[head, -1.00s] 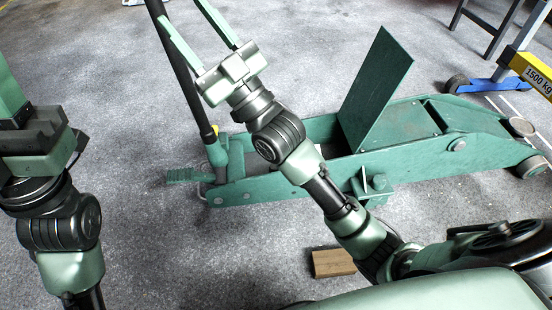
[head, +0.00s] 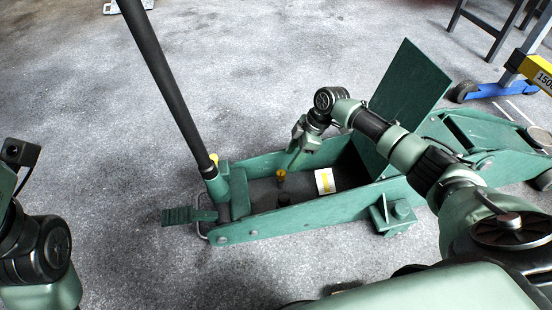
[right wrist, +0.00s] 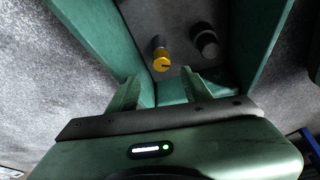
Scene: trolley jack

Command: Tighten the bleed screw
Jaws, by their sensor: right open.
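The bleed screw, with a yellow head (head: 281,176), stands inside the green trolley jack's frame (head: 300,216), near the handle end. In the right wrist view the yellow head (right wrist: 161,62) has a dark slot and lies just beyond the fingertips, between their lines. My right gripper (head: 292,164) points down into the frame beside the screw, open and empty. Its two green fingers (right wrist: 160,88) stand apart in the wrist view; no contact with the screw shows. Only part of my left gripper (head: 6,185) shows at the left edge, its fingers out of frame.
A dark round knob (right wrist: 206,42) stands close to the screw. The jack's long black handle (head: 168,85) rises at the left, and a raised green plate (head: 408,95) stands to the right. A yellow-and-white label (head: 325,181) lies inside the frame. Floor at the left is clear.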

